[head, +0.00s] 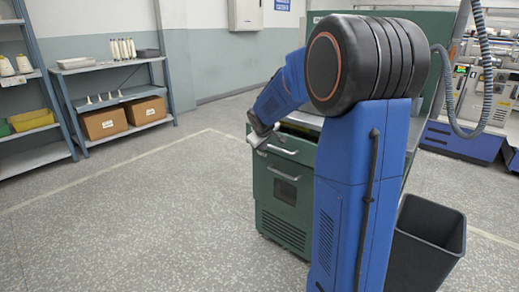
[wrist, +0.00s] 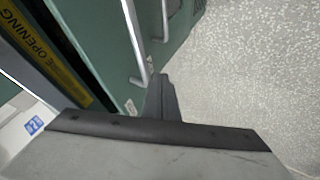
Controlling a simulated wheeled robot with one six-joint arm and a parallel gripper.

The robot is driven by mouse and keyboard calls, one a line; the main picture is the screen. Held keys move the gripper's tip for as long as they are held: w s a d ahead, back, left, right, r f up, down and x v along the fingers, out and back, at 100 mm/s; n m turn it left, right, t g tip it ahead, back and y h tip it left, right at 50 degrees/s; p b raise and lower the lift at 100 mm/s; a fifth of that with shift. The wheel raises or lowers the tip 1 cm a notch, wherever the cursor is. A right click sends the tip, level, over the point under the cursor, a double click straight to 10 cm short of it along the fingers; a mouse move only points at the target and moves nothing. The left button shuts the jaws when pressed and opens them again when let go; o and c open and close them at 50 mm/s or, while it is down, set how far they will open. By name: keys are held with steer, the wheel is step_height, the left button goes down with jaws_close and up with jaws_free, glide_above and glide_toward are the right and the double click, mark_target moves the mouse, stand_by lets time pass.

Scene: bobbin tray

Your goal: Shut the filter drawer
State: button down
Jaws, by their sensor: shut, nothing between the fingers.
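The green filter drawer (head: 295,154) is at the top of the green cabinet in the head view. It stands partly open, with a dark gap behind its front. In the wrist view its green front (wrist: 105,50) with a pale bar handle (wrist: 136,40) shows, and a yellow label reading "OPENING" lies behind it. My gripper (head: 262,138) is at the left end of the drawer front in the head view. In the wrist view my gripper (wrist: 162,78) is shut and empty, close by the handle's end. I cannot tell whether it touches the front.
Shelves (head: 115,92) with boxes and bobbins stand along the left wall. The speckled floor in front of and left of the cabinet is clear.

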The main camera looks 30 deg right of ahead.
mark_target(271, 141)
steer(key=shift+d, duration=0.2)
steer(key=d, duration=0.1)
steer(key=w+d, duration=0.1)
steer(key=d, duration=0.2)
steer(key=shift+w+d, duration=0.1)
steer(key=shift+w, duration=0.2)
steer(key=shift+w+d+r, duration=0.1)
steer(key=shift+d, duration=0.1)
